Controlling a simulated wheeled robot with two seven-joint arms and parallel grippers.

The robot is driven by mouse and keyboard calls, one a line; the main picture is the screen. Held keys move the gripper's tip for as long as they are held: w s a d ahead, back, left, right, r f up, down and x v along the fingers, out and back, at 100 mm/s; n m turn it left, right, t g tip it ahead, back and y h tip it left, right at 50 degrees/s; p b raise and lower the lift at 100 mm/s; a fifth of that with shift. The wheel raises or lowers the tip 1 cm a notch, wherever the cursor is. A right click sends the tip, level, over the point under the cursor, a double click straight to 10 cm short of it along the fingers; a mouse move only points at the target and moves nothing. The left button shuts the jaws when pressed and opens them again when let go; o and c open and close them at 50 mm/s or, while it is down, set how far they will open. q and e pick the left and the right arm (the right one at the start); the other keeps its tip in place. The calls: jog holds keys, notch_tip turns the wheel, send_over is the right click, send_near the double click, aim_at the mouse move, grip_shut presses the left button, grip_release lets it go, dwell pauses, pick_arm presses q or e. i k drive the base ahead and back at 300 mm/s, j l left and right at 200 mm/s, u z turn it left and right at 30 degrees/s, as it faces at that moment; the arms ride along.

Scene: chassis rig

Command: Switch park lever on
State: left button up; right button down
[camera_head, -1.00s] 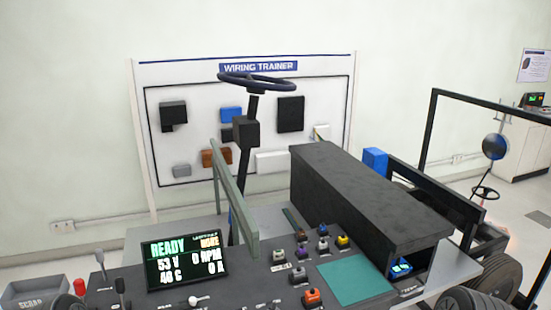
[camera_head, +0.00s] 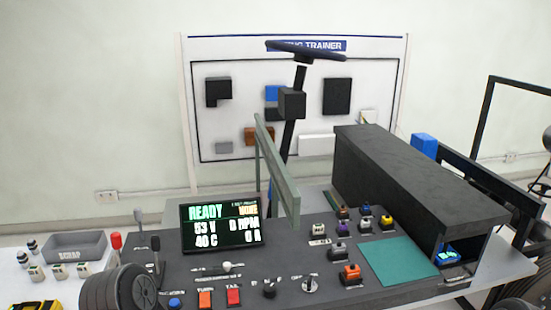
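The chassis rig's dark control panel (camera_head: 205,270) fills the lower middle of the head view. At its left end stand a grey-topped lever (camera_head: 139,218), a dark lever (camera_head: 155,246) and a red-topped knob (camera_head: 116,241). A white-knobbed horizontal lever (camera_head: 227,266) sits below the display. The small labels are too blurred to read, so I cannot tell which one is the park lever. Neither of my grippers is in view.
Black tyres (camera_head: 108,289) stand in front of the panel's left end. A grey scrap bin (camera_head: 75,246) lies further left. A long black box (camera_head: 400,180) stands at right.

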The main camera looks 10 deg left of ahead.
aim_at(116, 239)
jog(key=i+u, duration=0.1)
jog(key=u, duration=0.3)
jog(key=i+j+u, duration=0.1)
jog(key=u, duration=0.25)
jog(key=i+u, duration=0.1)
jog(key=u, duration=0.3)
